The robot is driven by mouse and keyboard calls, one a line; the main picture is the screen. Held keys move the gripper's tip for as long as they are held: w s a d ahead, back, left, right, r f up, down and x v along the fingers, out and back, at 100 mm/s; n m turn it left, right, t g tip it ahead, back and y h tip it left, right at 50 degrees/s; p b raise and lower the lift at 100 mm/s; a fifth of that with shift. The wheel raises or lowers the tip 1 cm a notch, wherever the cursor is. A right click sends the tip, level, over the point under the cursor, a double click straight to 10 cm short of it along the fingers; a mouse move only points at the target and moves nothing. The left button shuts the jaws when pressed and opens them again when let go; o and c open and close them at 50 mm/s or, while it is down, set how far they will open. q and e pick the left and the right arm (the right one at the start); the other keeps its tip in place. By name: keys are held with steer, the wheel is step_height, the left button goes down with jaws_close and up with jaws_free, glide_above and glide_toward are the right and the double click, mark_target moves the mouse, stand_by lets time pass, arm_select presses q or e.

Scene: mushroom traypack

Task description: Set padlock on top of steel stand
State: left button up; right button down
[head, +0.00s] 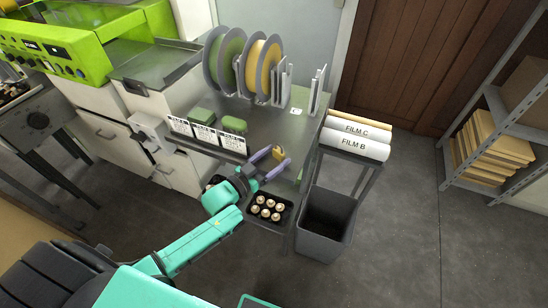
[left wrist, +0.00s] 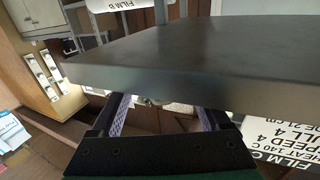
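A small brass-coloured block that looks like the padlock (head: 279,153) is at the right part of the grey metal table (head: 262,113), between my left gripper's fingertips. My left gripper (head: 277,157) is open, one purple-padded finger on each side of it. Contact with the fingers cannot be made out. In the left wrist view the fingers (left wrist: 162,112) are spread, and a dark slab hides their tips. The padlock is not clear there. A metal-framed stand (head: 352,157) under the film rolls may be the steel stand. My right gripper is not in view.
White film rolls (head: 357,143) lie on the stand. A black tray of mushrooms (head: 283,218) is just below my left gripper, with a grey bin (head: 322,243) to its right. Label cards (head: 206,135) and reels (head: 262,68) stand on the table. The slab (left wrist: 200,62) fills much of the wrist view.

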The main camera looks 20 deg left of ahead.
arm_select(q)
steer(key=shift+r, duration=0.2)
steer(key=v, duration=1.2)
